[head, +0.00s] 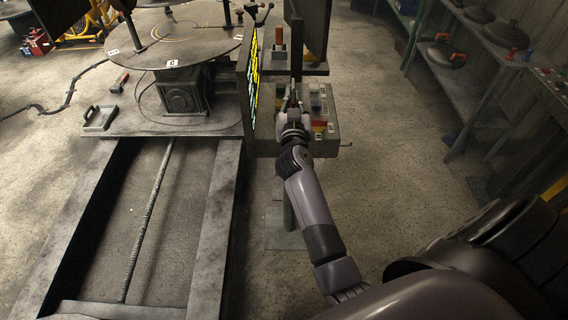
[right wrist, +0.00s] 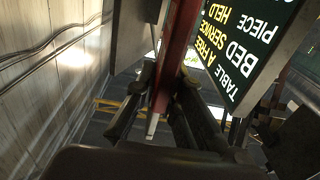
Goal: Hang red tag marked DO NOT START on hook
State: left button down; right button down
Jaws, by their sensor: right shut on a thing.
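My right gripper (head: 293,102) reaches forward to the control box beside the machine. In the right wrist view, its fingers (right wrist: 160,98) are shut on a long red strip (right wrist: 181,38), which I take to be the red tag, seen nearly edge-on. No DO NOT START lettering is readable on it. In the head view the tag cannot be made out against the gripper. I cannot make out the hook in either view. My left gripper is not in view.
A dark display panel (right wrist: 245,42) with white and yellow lettering stands close right of the tag; it shows edge-on in the head view (head: 252,85). The control box (head: 325,146) has coloured buttons. The round machine table (head: 185,45) is left. Floor is clear right.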

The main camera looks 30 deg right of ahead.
jog(key=shift+d+f, duration=0.1)
jog(key=shift+f, duration=0.2)
notch_tip(320, 180, down, 2)
jog(key=shift+f+p, duration=0.2)
jog(key=shift+p, duration=0.15)
jog(key=shift+f+b, duration=5.45)
jog(key=shift+f, duration=2.9)
jog(key=shift+f, duration=0.25)
jog(key=c, duration=1.7)
grip_release()
jog(key=shift+r, duration=0.1)
